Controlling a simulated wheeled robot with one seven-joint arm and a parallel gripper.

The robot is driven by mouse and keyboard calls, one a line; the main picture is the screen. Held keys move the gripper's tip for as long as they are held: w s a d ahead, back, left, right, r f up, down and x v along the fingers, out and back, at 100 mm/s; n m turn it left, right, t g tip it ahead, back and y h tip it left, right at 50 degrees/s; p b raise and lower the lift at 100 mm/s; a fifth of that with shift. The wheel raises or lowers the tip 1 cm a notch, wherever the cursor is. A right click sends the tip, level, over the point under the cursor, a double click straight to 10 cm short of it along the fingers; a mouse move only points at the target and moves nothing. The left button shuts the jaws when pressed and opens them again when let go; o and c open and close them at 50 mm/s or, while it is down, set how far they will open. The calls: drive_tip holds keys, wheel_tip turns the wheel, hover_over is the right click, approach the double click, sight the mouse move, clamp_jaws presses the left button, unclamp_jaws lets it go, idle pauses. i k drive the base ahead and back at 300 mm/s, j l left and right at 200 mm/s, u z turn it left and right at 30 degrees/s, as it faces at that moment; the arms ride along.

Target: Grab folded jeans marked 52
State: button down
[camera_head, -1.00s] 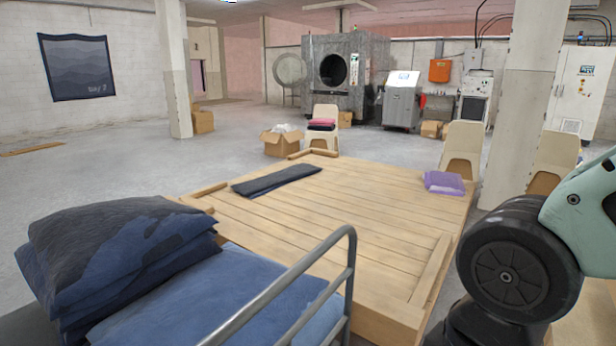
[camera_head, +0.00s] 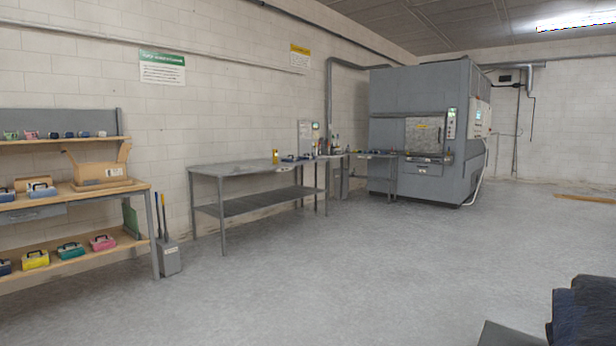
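A dark blue stack of folded cloth (camera_head: 588,312), which looks like folded jeans, shows at the bottom right corner, cut off by the picture's edge. No number 52 can be read on it or anywhere else in view. My gripper is not in view, so I cannot tell whether it is open or shut.
A grey metal table (camera_head: 250,168) stands along the left wall, with a large grey machine (camera_head: 420,130) beyond it. A wooden shelf unit (camera_head: 85,197) with small coloured boxes stands at the left. A grey bin (camera_head: 168,258) stands beside it. The middle floor is wide and clear.

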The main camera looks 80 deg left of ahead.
sight(35, 194)
drive_tip(key=u, duration=2.15)
drive_tip(key=j+u, duration=0.3)
drive_tip(key=i+j+u, duration=0.2)
drive_tip(key=j+u, duration=0.15)
drive_tip(key=j, duration=0.15)
drive_tip(key=i+j+u, duration=0.15)
drive_tip(key=j+u, duration=0.15)
drive_tip(key=i+j+u, duration=0.15)
drive_tip(key=j+u, duration=0.15)
drive_tip(key=i+j+u, duration=1.1)
drive_tip(key=i, duration=0.25)
drive_tip(key=i+u, duration=0.4)
drive_tip(key=i+z, duration=0.1)
drive_tip(key=i, duration=0.55)
drive_tip(key=i+j+z, duration=0.1)
drive_tip(key=i, duration=0.55)
drive_tip(key=i+j+z, duration=0.1)
drive_tip(key=i, duration=0.5)
drive_tip(key=i+j+z, duration=0.15)
drive_tip(key=i+z, duration=0.25)
drive_tip(key=i+j+z, duration=0.2)
drive_tip(key=z, duration=0.15)
drive_tip(key=i+j+z, duration=0.25)
drive_tip(key=z, duration=0.15)
drive_tip(key=i+j+z, duration=0.2)
drive_tip(key=j+z, duration=0.15)
drive_tip(key=j, duration=0.15)
drive_tip(key=i+j+z, duration=0.3)
drive_tip(key=j, duration=0.25)
drive_tip(key=i+l, duration=0.2)
